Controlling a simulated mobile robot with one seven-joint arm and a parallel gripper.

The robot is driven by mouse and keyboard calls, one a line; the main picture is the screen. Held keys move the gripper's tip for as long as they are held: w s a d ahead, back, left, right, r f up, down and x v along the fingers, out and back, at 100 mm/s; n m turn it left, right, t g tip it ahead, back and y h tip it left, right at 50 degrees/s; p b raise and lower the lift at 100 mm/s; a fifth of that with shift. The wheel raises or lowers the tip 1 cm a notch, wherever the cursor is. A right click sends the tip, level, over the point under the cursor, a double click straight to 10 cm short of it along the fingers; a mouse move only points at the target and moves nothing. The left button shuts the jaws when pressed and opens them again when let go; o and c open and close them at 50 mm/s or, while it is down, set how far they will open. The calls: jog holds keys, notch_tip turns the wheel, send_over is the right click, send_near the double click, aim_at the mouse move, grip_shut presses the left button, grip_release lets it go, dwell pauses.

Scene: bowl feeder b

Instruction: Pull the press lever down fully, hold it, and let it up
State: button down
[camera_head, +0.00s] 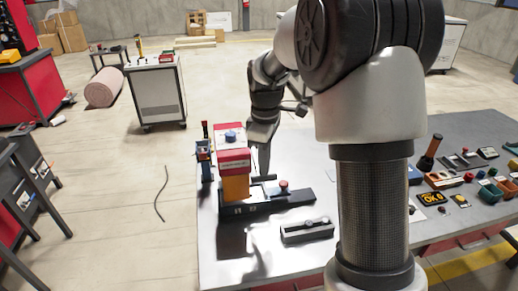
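A press-like machine (234,183) stands on the near left part of the table. It has a red and white head with a blue knob (231,137) on top, an orange body and a long dark base (265,205). A red knob (283,186) sits at the right of the base. I cannot make out the press lever for certain; my arm covers part of the area behind the machine. My gripper (264,158) points down just behind and right of the red and white head. Its fingers are too small and overlapped to show whether they are open, or whether they touch anything.
A small blue device (204,152) with an upright dark handle stands left of the machine. A grey block (307,230) lies in front. A white cabinet (157,92) stands on the open floor behind.

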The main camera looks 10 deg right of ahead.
jog(key=shift+s+f, duration=0.15)
jog(key=shift+f, duration=0.1)
notch_tip(320, 180, up, 12)
jog(key=p, duration=0.9)
jog(key=shift+w+f, duration=0.15)
jog(key=shift+w, duration=0.25)
dwell(0.6)
jog(key=s+r+m+t, duration=0.3)
jog(key=s+r+m, duration=0.3)
jog(key=s+r, duration=0.65)
jog(key=s+f+m+t, duration=0.2)
jog(key=s+m, duration=0.4)
jog(key=s, duration=0.6)
jog(key=shift+s+t, duration=0.3)
